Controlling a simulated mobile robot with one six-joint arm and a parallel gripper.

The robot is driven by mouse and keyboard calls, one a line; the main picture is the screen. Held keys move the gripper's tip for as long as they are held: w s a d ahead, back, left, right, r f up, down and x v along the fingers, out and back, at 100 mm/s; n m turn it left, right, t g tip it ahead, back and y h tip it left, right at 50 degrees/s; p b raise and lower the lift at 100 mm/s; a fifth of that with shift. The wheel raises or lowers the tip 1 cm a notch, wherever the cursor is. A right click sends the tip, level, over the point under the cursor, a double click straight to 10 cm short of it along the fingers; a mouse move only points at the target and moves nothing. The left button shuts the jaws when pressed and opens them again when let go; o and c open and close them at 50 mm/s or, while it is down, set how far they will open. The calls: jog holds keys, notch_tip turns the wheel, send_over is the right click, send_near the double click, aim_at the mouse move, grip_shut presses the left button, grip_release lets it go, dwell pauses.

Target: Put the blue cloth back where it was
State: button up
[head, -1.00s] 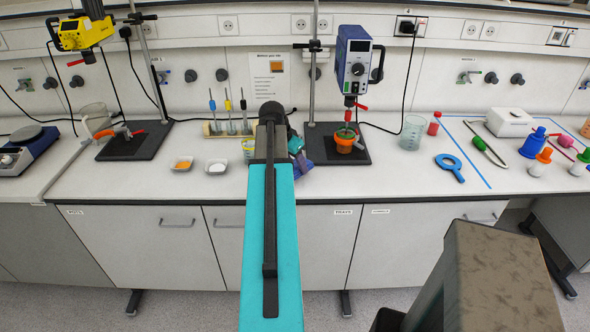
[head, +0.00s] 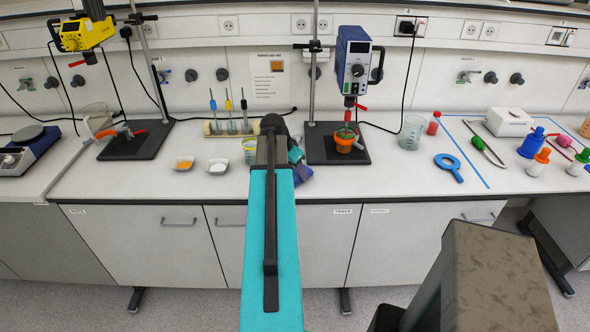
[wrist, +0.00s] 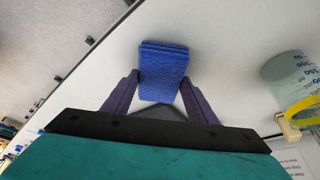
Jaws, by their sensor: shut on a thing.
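The blue cloth (wrist: 163,58) is a folded, textured pad. It sits between the two dark fingers of my gripper (wrist: 161,82) in the wrist view, and the fingers are shut on it. In the head view, the cloth (head: 304,174) shows as a small dark blue patch just right of my arm, over the front part of the bench. My arm hides part of it there. I cannot tell whether it touches the bench top.
The black base of the blue stirrer stand (head: 355,155), with an orange cup (head: 344,140), stands close to the right. A glass beaker (wrist: 288,75) shows at right in the wrist view.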

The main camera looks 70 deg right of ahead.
jog(key=shift+f, duration=0.2)
jog(key=o, duration=1)
jog(key=shift+r, duration=0.15)
jog(key=shift+b+v, duration=1.45)
jog(key=shift+v, duration=4.6)
